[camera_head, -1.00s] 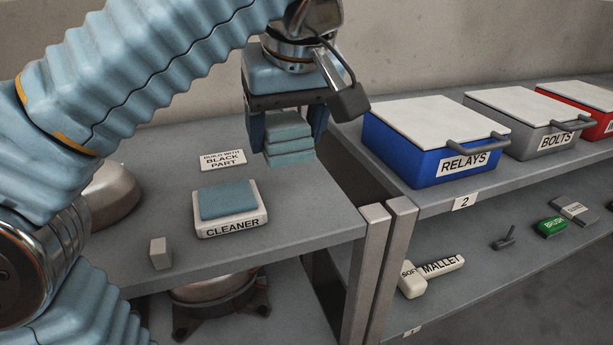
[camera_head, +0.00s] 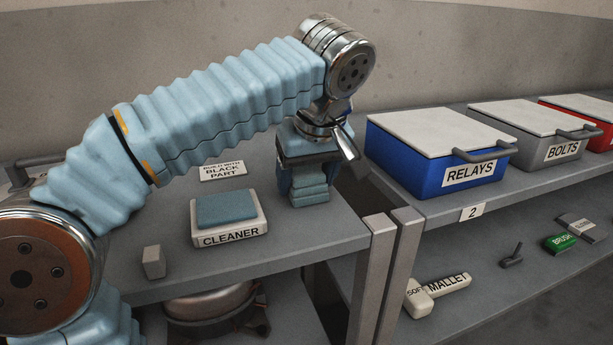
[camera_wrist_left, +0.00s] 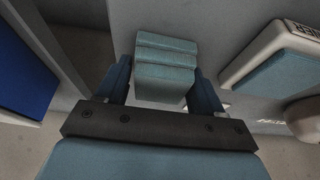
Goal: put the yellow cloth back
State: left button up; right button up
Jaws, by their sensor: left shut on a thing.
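No yellow cloth shows in these views. My left gripper (camera_head: 308,178) is shut on a blue-green folded, layered cloth (camera_head: 310,194), at the right part of the left grey tabletop. The cloth is low over the tabletop; I cannot tell whether it touches. In the left wrist view the cloth (camera_wrist_left: 165,68) sits between the two fingers (camera_wrist_left: 160,88). A white tray labelled CLEANER (camera_head: 229,236) holds a similar flat blue-green pad (camera_head: 226,210), to the left of my gripper. My right gripper is not in view.
A card reading BLACK PART (camera_head: 224,171) and a small grey block (camera_head: 153,262) are on the same tabletop. A blue RELAYS box (camera_head: 437,155), a grey BOLTS box (camera_head: 535,132) and a red box stand on the right shelf. A mallet (camera_head: 440,290) and green brush (camera_head: 562,243) lie below.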

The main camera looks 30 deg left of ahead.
pick_arm(q)
jog(key=shift+f, duration=0.2)
jog(key=o, duration=1)
jog(key=shift+r, duration=0.1)
jog(key=shift+r, duration=0.15)
jog(key=p+v, duration=0.3)
jog(key=v, duration=0.9)
jog(key=shift+p, duration=0.35)
jog(key=shift+w+a, duration=0.1)
